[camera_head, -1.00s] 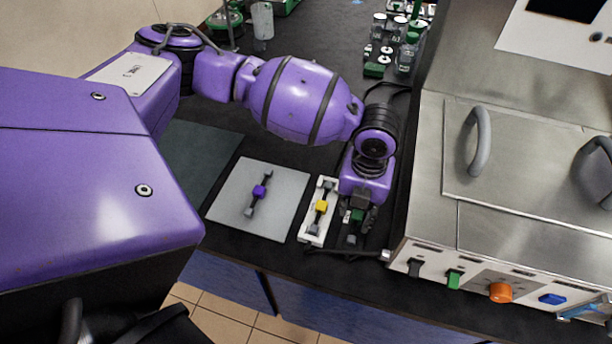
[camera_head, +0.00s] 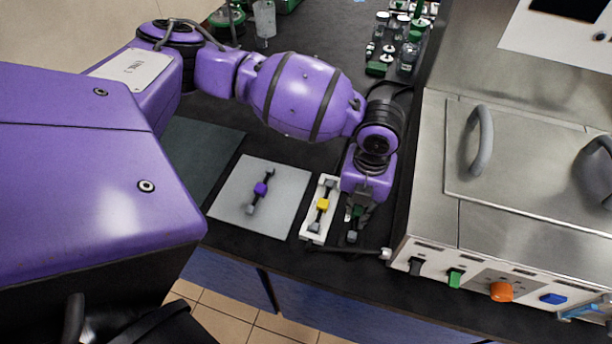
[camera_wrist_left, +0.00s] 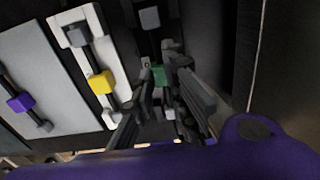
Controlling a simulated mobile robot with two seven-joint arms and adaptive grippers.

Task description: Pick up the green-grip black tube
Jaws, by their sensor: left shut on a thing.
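The green-grip black tube shows its green grip (camera_wrist_left: 157,74) between the fingers of my left gripper in the left wrist view. Its grey end block (camera_wrist_left: 149,18) shows beyond the fingers. In the head view the tube's grey near end (camera_head: 352,237) shows just below my left gripper (camera_head: 360,212), beside the white tray. My left gripper, also in the left wrist view (camera_wrist_left: 165,95), is shut on the green grip. Most of the tube is hidden by the fingers in the head view. My right gripper is not in view.
A white tray (camera_head: 311,232) with a yellow-grip tube (camera_head: 322,205) lies just left of the gripper. A grey plate (camera_head: 285,185) holds a purple-grip tube (camera_head: 260,189). The steel bioreactor housing (camera_head: 440,225) stands close on the right. Several vials (camera_head: 409,52) stand at the back.

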